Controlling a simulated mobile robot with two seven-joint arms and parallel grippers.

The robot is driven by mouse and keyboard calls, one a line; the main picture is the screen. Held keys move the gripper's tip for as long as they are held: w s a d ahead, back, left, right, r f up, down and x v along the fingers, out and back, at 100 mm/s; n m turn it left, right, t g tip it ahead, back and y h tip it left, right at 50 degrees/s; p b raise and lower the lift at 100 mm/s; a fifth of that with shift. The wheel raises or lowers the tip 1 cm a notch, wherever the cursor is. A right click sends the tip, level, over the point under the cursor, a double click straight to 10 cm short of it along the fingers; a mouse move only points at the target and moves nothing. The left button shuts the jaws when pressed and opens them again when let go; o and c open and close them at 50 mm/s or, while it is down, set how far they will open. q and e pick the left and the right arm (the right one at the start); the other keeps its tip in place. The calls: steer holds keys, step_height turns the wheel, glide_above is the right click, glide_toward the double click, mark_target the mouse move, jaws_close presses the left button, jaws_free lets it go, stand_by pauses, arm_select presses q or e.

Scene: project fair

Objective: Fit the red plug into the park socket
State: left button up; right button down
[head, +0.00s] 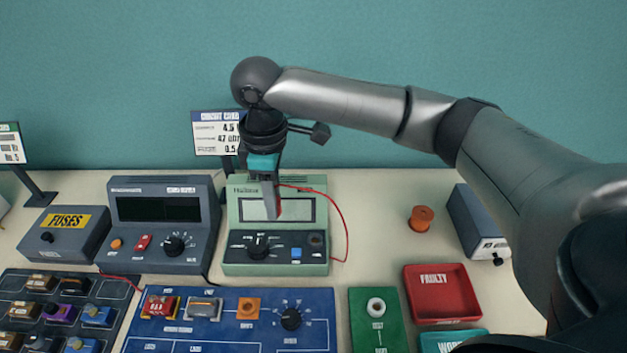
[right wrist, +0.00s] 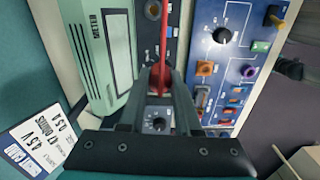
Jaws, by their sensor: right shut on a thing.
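My right gripper (head: 273,208) hangs fingers-down in front of the screen of the green meter (head: 234,262). It is shut on the red plug (head: 280,208), which shows as a thin red strip beside the fingers. The plug's red lead (head: 346,225) loops to the right and down beside the meter. In the right wrist view the red lead (right wrist: 164,30) runs up from between the fingers (right wrist: 160,80). A round socket (head: 316,240) is at the right of the meter's dark panel; I cannot read whether it is the park socket. The plug's tip is hidden. My left gripper is out of view.
A dark grey instrument (head: 205,240) stands left of the meter. In front lie a blue board (head: 310,330), a green board (head: 358,312) and a red FAULTY tray (head: 436,292). An orange spool (head: 421,218) stands to the right, with bare table around it.

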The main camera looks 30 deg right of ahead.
steer(key=s+d+f+n+p, duration=0.1)
steer(key=d+f+n+p, duration=0.1)
steer(key=n, duration=0.5)
steer(key=d+f+n+p, duration=0.2)
steer(key=n, duration=0.5)
steer(key=s+d+f+n+p, duration=0.1)
steer(key=d+f+n+p, duration=0.1)
steer(key=n, duration=0.5)
steer(key=shift+s+d+p, duration=0.35)
steer(key=shift+d+p, duration=0.1)
steer(key=shift+p, duration=0.1)
steer(key=shift+f+b, duration=0.5)
steer(key=shift+f, duration=0.65)
steer(key=shift+p, duration=1.05)
stand_by(0.3)
steer(key=shift+f+b, duration=0.6)
steer(key=shift+f, duration=0.3)
stand_by(1.1)
steer(key=shift+c, duration=0.2)
jaws_free()
stand_by(0.3)
